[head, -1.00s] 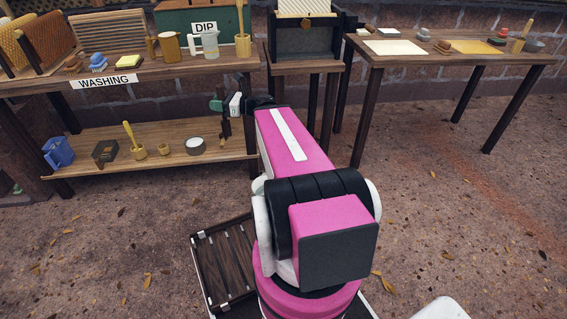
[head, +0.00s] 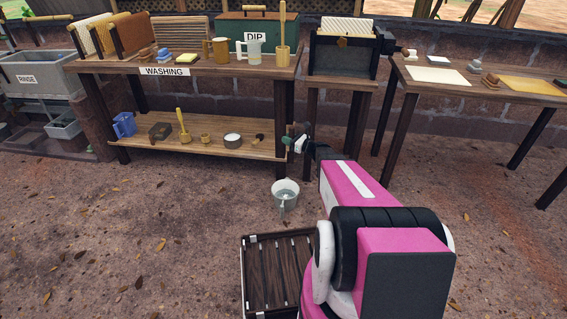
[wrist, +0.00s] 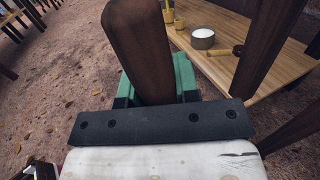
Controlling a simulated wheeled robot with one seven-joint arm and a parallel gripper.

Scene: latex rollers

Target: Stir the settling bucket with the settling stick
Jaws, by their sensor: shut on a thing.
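A pale grey-green bucket (head: 290,187) stands on the ground in the head view, in front of the washing bench; its contents are too small to tell. My gripper (head: 287,142) is in front of the right end of the bench's lower shelf, up and slightly right of the bucket in the picture. In the wrist view my gripper (wrist: 155,88) has its green fingers shut on a thick dark brown wooden stick (wrist: 138,40). The stick's lower end is hidden. The bucket does not show in the wrist view.
The washing bench (head: 180,69) has a lower shelf (head: 215,148) with a white-filled pot (head: 232,141) and several small items. A slatted dark crate (head: 278,275) lies near my base. A rinse sink (head: 45,80) is at left. Open ground lies left of the bucket.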

